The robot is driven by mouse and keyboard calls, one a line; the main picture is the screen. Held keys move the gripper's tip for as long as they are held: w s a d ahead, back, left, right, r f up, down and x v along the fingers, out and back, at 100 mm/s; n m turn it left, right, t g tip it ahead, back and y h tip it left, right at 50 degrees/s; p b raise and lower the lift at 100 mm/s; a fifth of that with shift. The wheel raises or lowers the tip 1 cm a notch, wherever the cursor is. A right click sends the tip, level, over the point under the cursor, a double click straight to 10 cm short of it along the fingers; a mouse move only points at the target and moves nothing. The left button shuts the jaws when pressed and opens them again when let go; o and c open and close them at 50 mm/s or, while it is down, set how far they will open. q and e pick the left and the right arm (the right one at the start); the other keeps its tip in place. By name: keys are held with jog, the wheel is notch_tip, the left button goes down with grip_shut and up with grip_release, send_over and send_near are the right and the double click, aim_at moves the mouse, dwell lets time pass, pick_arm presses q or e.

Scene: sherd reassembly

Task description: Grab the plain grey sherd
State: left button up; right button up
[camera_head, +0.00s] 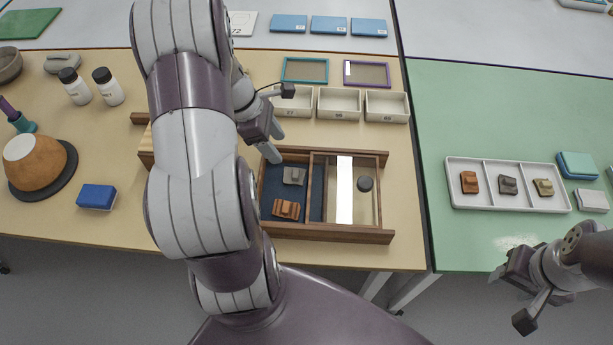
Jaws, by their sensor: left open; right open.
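A grey sherd (294,175) lies in the dark blue left compartment of a wooden tray (374,236), above an orange-brown sherd (286,208) in the same compartment. Another, darker grey sherd (508,185) lies in the middle compartment of a white tray (484,203) at the right, between an orange-brown sherd (469,182) and a tan sherd (543,187). My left gripper (281,122) is open and empty just above the wooden tray's upper left corner. My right gripper (510,298) is open and empty, below the white tray near the green table's front edge.
My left arm covers part of the wooden table and the wooden tray's left side. White bins (339,104) stand behind that tray. A brown bowl-like vessel (35,162) and a blue block (96,196) are at left.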

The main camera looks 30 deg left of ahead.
pick_arm(q)
send_over(296, 173)
jog(key=a, duration=0.1)
jog(key=f, duration=0.6)
jog(key=shift+s+a+b, duration=0.15)
jog(key=shift+s+b, duration=0.2)
jog(key=shift+s, duration=0.05)
jog(key=f, duration=0.4)
jog(key=shift+w+d+f+b, duration=0.15)
jog(key=shift+w+d+b, duration=0.1)
jog(key=shift+b, duration=0.1)
jog(key=shift+w+d+f, duration=0.1)
jog(key=shift+d+f, duration=0.1)
jog(key=shift+f, duration=0.1)
jog(key=c, duration=0.7)
